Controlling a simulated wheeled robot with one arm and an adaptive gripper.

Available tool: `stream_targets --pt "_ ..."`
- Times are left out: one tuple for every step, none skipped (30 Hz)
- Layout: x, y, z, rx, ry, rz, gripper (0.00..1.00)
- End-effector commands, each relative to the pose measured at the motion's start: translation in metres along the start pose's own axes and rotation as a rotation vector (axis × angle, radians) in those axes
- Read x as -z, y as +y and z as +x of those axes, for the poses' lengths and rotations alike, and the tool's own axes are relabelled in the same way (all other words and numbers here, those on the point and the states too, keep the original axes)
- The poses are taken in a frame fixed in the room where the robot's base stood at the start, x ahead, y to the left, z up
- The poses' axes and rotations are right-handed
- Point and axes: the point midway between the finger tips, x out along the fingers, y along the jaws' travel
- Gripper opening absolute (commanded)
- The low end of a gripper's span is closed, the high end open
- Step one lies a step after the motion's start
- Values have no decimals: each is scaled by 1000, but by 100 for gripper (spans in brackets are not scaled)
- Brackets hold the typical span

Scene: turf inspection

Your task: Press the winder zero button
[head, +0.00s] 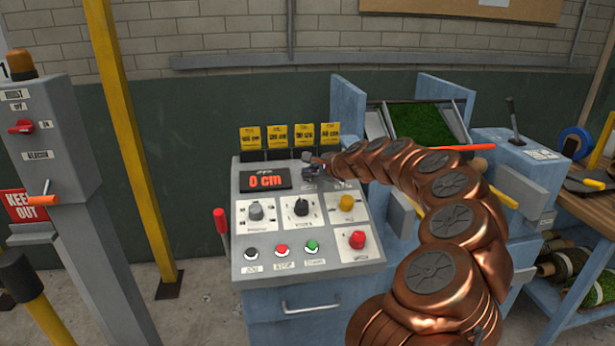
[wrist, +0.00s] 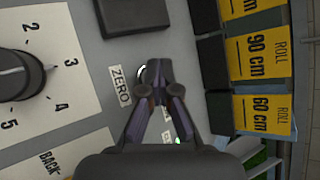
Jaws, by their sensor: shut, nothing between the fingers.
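My gripper (head: 318,166) is over the upper right of the grey control panel (head: 240,262), beside the display (head: 265,180) that reads 0 cm. In the wrist view, my gripper (wrist: 158,70) is shut and empty, its tips right next to the ZERO label (wrist: 120,86). A pale curved edge, likely part of the zero button (wrist: 142,72), shows at the left of the fingertips; the fingers hide the rest. I cannot tell whether the tips touch it. In the head view my gripper and arm cover the button.
The panel also carries a dial (head: 301,206), a yellow knob (head: 347,202), a red button (head: 357,239) and a lower row of small buttons. Yellow roll cards (head: 277,136) stand along its back edge. A red-handled lever (head: 220,222) is at its left.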

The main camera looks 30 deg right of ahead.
Motion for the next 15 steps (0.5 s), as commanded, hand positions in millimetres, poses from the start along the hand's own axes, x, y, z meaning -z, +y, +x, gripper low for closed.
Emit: stream_targets --pt "0 0 0 -1 0 0 0" --pt "0 0 0 -1 0 0 0" --pt "0 0 -1 -1 0 0 0" --pt "-1 -1 -1 -1 0 0 0" --pt "-2 -2 -2 -1 0 0 0" --pt "-2 -3 -3 -1 0 0 0" --pt "-3 -3 -4 0 0 0 0" --pt "-4 -4 -5 0 0 0 0" --pt "-5 -5 -7 0 0 0 0" --pt "-6 -6 -8 0 0 0 0" --pt "-6 -7 -9 0 0 0 0" --pt "-7 -8 -10 0 0 0 0" --pt "-8 -9 -11 0 0 0 0" --pt "-9 -9 -12 0 0 0 0" --pt "-9 -9 -13 -1 0 0 0"
